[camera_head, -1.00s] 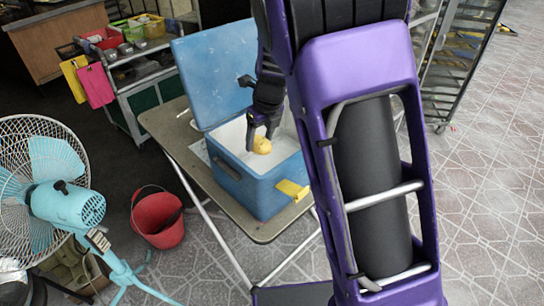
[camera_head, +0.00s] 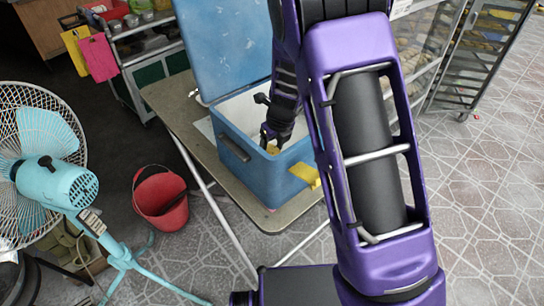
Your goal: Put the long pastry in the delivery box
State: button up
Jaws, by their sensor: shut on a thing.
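The delivery box (camera_head: 258,182) is a blue cooler with a pale inside, standing open on a folding table. Its blue lid (camera_head: 222,45) is tilted up at the back. My gripper (camera_head: 271,143) points down into the box opening, near the front wall. It is shut on the long pastry (camera_head: 272,149), of which only a small golden part shows below the fingers. The rest of the pastry is hidden by the gripper and the box's front wall. I cannot tell whether the pastry touches the box floor.
The folding table (camera_head: 270,218) has a narrow bare strip in front of the box. A yellow latch (camera_head: 305,174) sticks out at the box's front right. A red bucket (camera_head: 161,200) and a turquoise fan (camera_head: 60,180) stand at left. Racks (camera_head: 480,55) stand at back right.

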jog(key=shift+f+b, duration=0.3)
jog(key=shift+f, duration=1.1)
jog(key=shift+f, duration=0.1)
jog(key=o, duration=1.5)
jog(key=p+v, duration=0.3)
jog(key=v, duration=0.9)
jog(key=shift+a, duration=0.1)
